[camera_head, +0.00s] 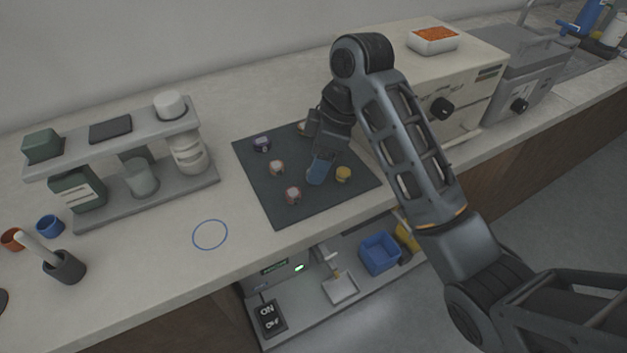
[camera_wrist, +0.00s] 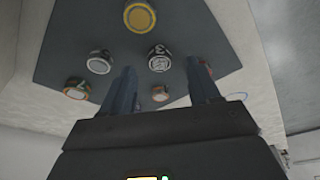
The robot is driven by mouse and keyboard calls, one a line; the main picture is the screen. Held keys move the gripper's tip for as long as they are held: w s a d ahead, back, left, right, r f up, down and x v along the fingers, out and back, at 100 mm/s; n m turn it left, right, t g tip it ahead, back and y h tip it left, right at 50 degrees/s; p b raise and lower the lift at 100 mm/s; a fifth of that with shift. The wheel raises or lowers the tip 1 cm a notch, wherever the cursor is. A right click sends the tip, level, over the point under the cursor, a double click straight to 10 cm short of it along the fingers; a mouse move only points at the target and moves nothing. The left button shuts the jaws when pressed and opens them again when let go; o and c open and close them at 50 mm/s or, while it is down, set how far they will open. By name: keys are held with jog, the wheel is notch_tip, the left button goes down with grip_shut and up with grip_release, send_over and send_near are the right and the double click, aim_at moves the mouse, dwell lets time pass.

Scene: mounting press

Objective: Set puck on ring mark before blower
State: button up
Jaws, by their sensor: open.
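Several small round pucks stand apart on a dark mat (camera_head: 255,185). Another is partly hidden behind my arm. My gripper (camera_head: 319,173) is over the mat's right half, just left of the yellow puck. In the wrist view its fingers (camera_wrist: 163,85) are apart, with pucks showing beyond and between them; none is visibly gripped. A blue ring mark (camera_head: 210,235) lies empty on the counter, left of the mat. I cannot tell which thing is the blower.
A grey two-level rack (camera_head: 150,195) with jars and blocks stands at the left. A dark holder (camera_head: 66,268) and small cups are at the far left. Cream and grey machines (camera_head: 470,85) stand at the right. A lower shelf holds a switch box (camera_head: 268,317) and blue bin (camera_head: 380,254).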

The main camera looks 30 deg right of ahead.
jog(key=shift+p+x, duration=0.35)
jog(key=shift+x, duration=0.9)
jog(key=shift+c, duration=0.2)
grip_shut()
jog(key=shift+r, duration=0.15)
